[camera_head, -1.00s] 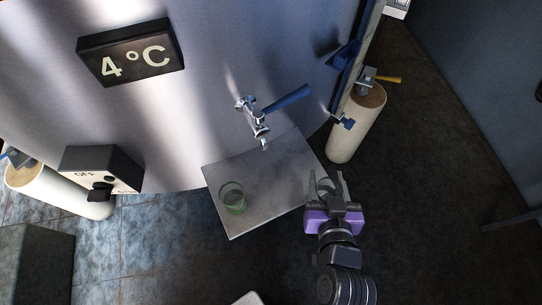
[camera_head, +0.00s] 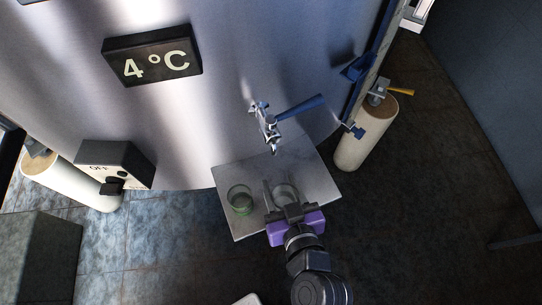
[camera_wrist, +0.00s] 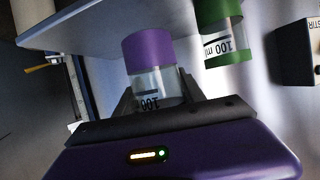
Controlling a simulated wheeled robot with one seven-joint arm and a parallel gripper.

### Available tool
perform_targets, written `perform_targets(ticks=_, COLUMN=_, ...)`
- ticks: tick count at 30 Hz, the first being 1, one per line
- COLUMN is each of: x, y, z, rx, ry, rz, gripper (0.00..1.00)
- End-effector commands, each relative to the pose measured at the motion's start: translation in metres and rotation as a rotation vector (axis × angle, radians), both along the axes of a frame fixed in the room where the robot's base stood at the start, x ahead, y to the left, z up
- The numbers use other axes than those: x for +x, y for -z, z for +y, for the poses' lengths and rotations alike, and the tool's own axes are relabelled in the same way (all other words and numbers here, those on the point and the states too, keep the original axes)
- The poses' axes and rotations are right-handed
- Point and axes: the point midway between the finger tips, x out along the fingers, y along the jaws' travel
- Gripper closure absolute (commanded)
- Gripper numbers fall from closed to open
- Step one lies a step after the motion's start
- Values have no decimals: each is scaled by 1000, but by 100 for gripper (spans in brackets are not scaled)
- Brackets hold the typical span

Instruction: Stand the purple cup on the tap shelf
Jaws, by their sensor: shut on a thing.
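The purple cup (camera_wrist: 148,48) is clear with a broad purple band and an upside-down "100" mark in the wrist view. My gripper (camera_wrist: 158,100) is shut on its clear part. In the head view the clear cup (camera_head: 286,193) is between my gripper's fingers (camera_head: 284,197), over the front middle of the tap shelf (camera_head: 232,172). I cannot tell whether it touches the shelf. The chrome tap (camera_head: 266,125) with its blue handle (camera_head: 302,107) is behind and above the cup.
A green-banded cup (camera_head: 241,200) stands on the shelf's left part, close to the left of my gripper; it also shows in the wrist view (camera_wrist: 222,40). The shelf's right side is bare. A switch box (camera_head: 115,165) is on the tank at left, and a pale post (camera_head: 365,135) is at right.

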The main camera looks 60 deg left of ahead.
Motion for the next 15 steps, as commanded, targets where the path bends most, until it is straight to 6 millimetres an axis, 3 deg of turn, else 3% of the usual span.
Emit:
perform_targets(ticks=6, x=14, y=-3, z=51, rx=1, ry=-3, rz=-1, gripper=92)
perform_targets(ticks=15, x=22, y=0, z=80, rx=0, ry=0, rz=0, gripper=92)
